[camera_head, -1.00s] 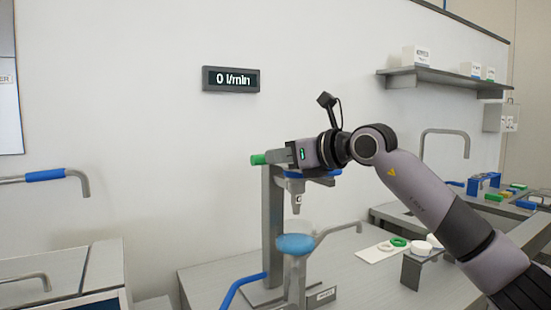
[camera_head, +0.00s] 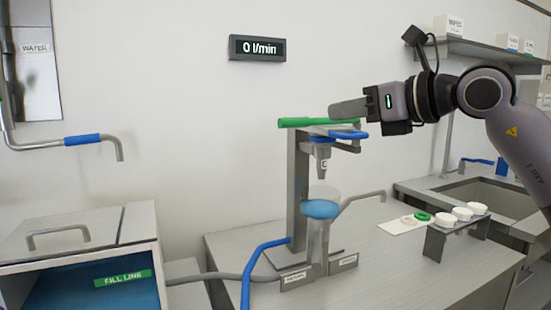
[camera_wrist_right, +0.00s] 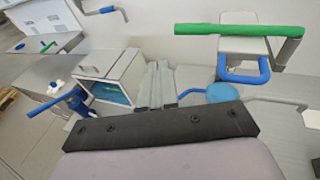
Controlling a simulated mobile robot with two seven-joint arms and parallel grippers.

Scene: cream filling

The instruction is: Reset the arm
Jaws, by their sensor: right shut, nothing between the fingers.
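My right gripper (camera_head: 335,110) is shut and empty, with its grey fingers pointing left in the head view. Its fingers (camera_wrist_right: 157,84) also show side by side in the wrist view. The green lever (camera_head: 300,122) lies level on top of the filling stand (camera_head: 298,190), just below and left of the fingers in the head view. In the wrist view the green lever (camera_wrist_right: 240,30) is clear of the fingers. A blue loop handle (camera_head: 348,134) sits under it. My left gripper is not in view.
A clear funnel with a blue band (camera_head: 320,208) stands below the nozzle (camera_head: 322,150). A small rack with white caps (camera_head: 447,226) is at right. A shelf (camera_head: 485,50) hangs behind my right arm. An open box marked FILL LINE (camera_head: 110,262) is at left. The display (camera_head: 257,47) reads 0 l/min.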

